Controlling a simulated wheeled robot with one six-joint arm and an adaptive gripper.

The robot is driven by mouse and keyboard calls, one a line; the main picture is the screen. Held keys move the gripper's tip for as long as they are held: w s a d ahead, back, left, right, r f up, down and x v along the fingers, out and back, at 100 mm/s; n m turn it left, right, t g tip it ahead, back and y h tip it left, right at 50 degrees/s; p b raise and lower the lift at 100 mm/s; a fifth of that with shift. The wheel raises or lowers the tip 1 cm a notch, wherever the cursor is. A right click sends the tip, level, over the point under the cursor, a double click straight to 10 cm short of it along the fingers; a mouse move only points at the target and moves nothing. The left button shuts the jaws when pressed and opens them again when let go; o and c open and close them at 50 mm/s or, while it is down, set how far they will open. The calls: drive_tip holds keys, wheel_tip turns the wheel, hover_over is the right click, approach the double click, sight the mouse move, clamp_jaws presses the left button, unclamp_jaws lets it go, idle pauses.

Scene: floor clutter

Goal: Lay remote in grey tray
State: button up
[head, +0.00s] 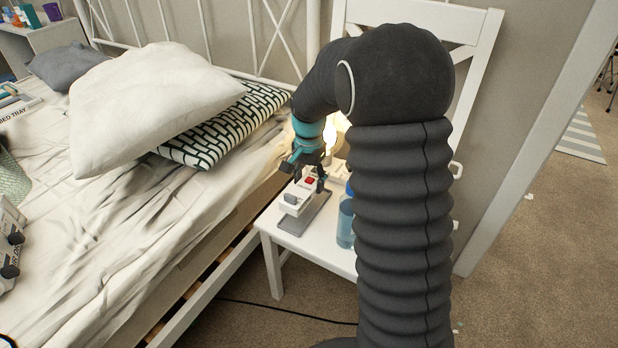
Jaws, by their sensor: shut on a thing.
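A white remote (295,202) with a red patch and a grey patch shows at my gripper (309,179) in the head view. The grey tray (312,222) lies on the seat of a white chair beside the bed. My gripper points down over the tray and is shut on the remote. The remote is over the tray; I cannot tell whether it touches the tray's floor. My gripper's fingers hide the far end of the remote, and the far part of the tray is hidden too.
A blue bottle (346,222) stands on the white chair (283,247), just right of the tray and partly behind my arm. A lit lamp glows behind my gripper. The bed (120,230) with pillows (150,100) is at the left. A dark cable (270,306) lies on the carpet.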

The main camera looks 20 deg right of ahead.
drive_tip(key=shift+f+b, duration=1.4)
drive_tip(key=shift+f, duration=1.2)
drive_tip(key=o, duration=1.3)
wheel_tip(320, 180, up, 12)
drive_tip(key=shift+f, duration=0.15)
drive_tip(key=shift+r, duration=0.2)
